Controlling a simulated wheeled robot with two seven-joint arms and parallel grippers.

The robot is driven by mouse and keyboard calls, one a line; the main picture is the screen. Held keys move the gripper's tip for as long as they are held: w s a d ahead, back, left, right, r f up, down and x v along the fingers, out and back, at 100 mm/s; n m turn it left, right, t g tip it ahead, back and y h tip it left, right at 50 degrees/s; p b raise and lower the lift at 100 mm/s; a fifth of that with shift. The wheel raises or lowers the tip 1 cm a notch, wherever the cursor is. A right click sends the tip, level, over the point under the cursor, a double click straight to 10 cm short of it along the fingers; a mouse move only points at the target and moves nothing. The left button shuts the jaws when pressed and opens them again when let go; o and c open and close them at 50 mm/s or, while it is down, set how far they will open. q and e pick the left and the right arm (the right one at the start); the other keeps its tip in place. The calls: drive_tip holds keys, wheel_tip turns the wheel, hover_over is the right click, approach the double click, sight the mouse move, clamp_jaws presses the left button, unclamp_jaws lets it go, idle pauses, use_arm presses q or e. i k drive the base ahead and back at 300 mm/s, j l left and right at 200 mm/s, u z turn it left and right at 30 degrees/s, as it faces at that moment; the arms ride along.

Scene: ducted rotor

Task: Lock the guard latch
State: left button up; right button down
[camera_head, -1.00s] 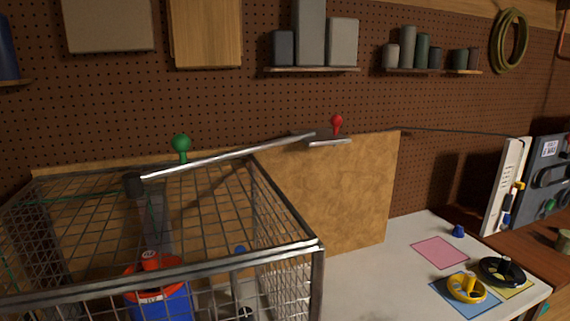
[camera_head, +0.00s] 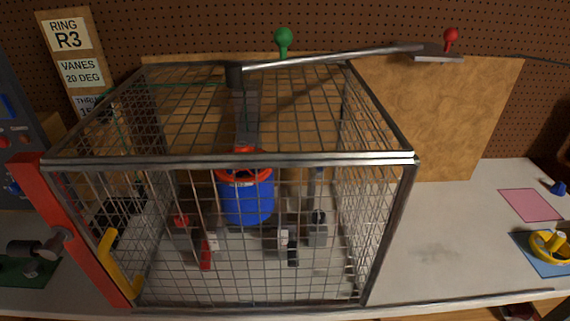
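The wire-mesh guard cage (camera_head: 290,160) stands on the pale bench in the middle of the view, its mesh front down in front of a blue, orange-topped rotor unit (camera_head: 246,197). A red upright bar (camera_head: 85,230) runs down the cage's front left edge. A yellow handle (camera_head: 120,265) is beside it. A dark grey and brownish knob-like part (camera_head: 38,248) lies left of the red bar, over a green patch; I cannot tell whether it is attached to the bar. Which part is the latch, and whether it is locked, is unclear. Neither gripper shows.
A metal arm (camera_head: 335,58) spans above the cage to a plate with a red knob (camera_head: 450,40). A green knob (camera_head: 283,42) stands behind the cage. A blue pad with a yellow ring (camera_head: 549,246) and a pink pad (camera_head: 530,205) lie right.

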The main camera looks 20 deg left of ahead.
sight(51, 251)
drive_tip(key=u, duration=2.2)
drive_tip(key=j+z, duration=0.1)
drive_tip(key=j, duration=0.55)
